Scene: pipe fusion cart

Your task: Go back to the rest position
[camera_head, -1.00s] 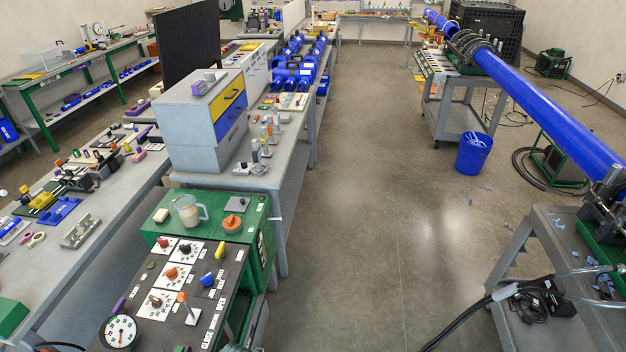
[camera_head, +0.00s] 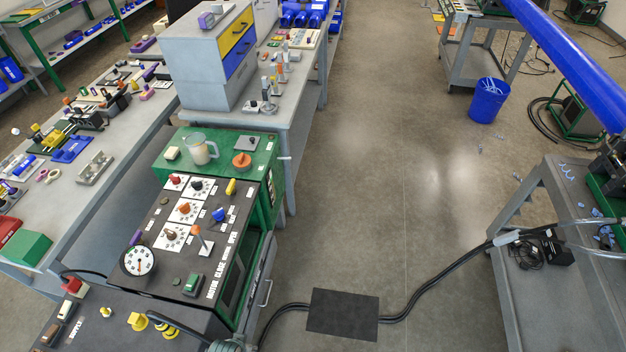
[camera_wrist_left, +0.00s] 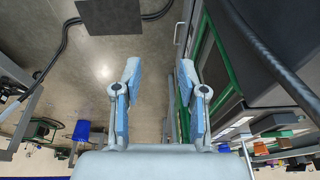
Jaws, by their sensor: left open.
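My left gripper (camera_wrist_left: 160,98) shows in the left wrist view with its two blue-padded fingers apart. Nothing is between them, and the floor shows through the gap. The green-sided control cart stands to the right of the fingers in that view. Neither gripper shows clearly in the head view, and my right gripper is in no view. The head view shows the control panel (camera_head: 160,228) with its knobs, a round gauge (camera_head: 140,261) and an orange-topped lever (camera_head: 203,240).
A grey bench (camera_head: 75,205) with tools is on the left. A blue bucket (camera_head: 487,100) stands on the floor near a grey cart (camera_head: 540,200) at right. A blue pipe (camera_head: 570,65) extends above it. Black cables run under a dark mat (camera_head: 343,314). The central floor is clear.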

